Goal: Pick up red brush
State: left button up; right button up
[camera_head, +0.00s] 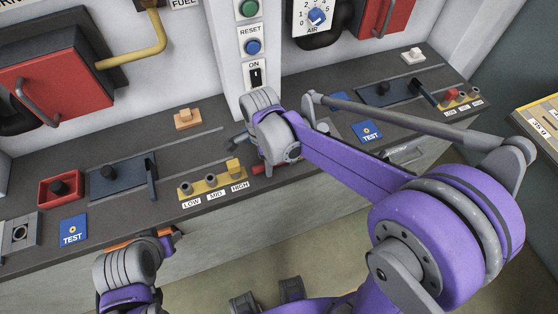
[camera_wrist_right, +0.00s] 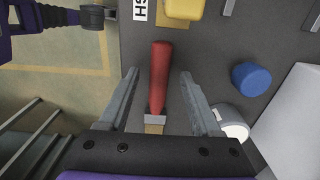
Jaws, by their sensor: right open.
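The red brush (camera_wrist_right: 161,70) lies on the dark console top. In the right wrist view its red handle points away, with a grey collar and pale bristles near my palm. My right gripper (camera_wrist_right: 158,82) is open, with one finger on each side of the brush and a gap to the handle on both sides. In the head view only a small red piece of the brush (camera_head: 262,169) shows beside my right wrist, which hides the rest. My left gripper (camera_head: 165,240) is low at the console's front edge, with orange and dark parts at its end; its jaws are unclear.
A yellow block (camera_head: 234,167) on the LOW/MID/HIGH strip is just left of the brush. In the right wrist view a blue cylinder (camera_wrist_right: 251,78) and a white-ended cylinder (camera_wrist_right: 231,121) are close on the right. A wooden block (camera_head: 187,118) stands farther back. The floor is open in front.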

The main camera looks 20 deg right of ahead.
jog(key=shift+f, duration=0.55)
grip_shut()
jog(key=shift+r, duration=0.1)
